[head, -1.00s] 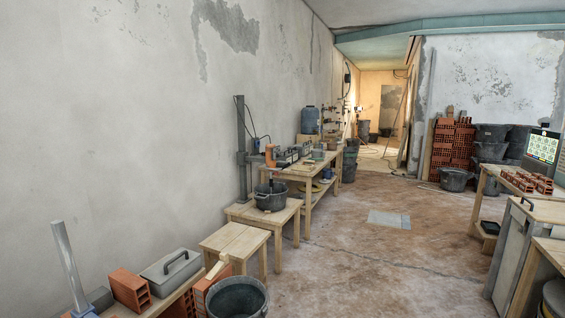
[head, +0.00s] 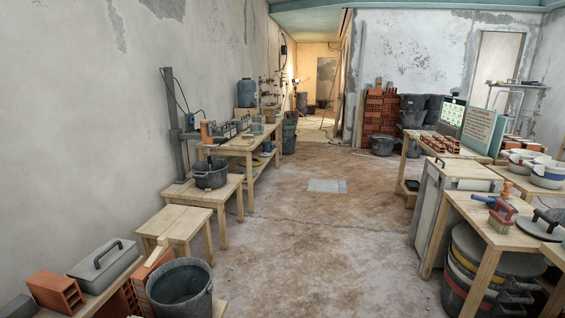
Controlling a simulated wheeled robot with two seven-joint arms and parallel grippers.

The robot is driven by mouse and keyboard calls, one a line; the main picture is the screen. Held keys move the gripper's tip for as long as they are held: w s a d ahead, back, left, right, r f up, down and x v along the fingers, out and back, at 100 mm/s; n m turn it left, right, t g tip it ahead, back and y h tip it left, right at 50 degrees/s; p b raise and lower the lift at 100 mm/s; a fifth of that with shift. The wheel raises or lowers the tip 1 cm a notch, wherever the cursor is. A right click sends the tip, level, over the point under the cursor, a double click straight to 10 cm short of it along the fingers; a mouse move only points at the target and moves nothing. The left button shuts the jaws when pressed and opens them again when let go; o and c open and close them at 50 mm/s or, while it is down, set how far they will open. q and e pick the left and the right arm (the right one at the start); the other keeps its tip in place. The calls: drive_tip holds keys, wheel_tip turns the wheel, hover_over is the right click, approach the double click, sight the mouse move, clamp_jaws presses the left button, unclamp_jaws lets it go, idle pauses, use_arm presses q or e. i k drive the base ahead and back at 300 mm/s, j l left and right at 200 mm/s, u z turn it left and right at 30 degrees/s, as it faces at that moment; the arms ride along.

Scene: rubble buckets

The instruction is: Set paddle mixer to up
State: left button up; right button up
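The paddle mixer (head: 207,131) has an orange body and hangs on a grey upright stand (head: 174,125) by the left wall. Its lower end reaches down into a black bucket (head: 211,176) on a low wooden table (head: 190,193). The paddle itself is hidden in the bucket. The mixer stands some way ahead of me, to the left. Neither of my grippers shows in the head view.
A longer workbench (head: 240,144) stands behind the mixer. A low stool (head: 175,225), a large bucket (head: 181,287) and bricks (head: 56,291) are at near left. Tables with a cabinet (head: 437,205) line the right side. The floor between (head: 315,235) is clear.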

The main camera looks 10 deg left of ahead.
sight(177, 137)
drive_tip(key=i, duration=0.6)
drive_tip(key=i+l+u, duration=0.1)
drive_tip(key=i, duration=0.5)
drive_tip(key=i+l, duration=0.1)
drive_tip(key=i, duration=0.5)
drive_tip(key=i+l+u, duration=0.1)
drive_tip(key=i, duration=0.5)
drive_tip(key=i+j+u, duration=0.25)
drive_tip(key=i, duration=0.5)
drive_tip(key=i+u, duration=0.3)
drive_tip(key=i, duration=0.45)
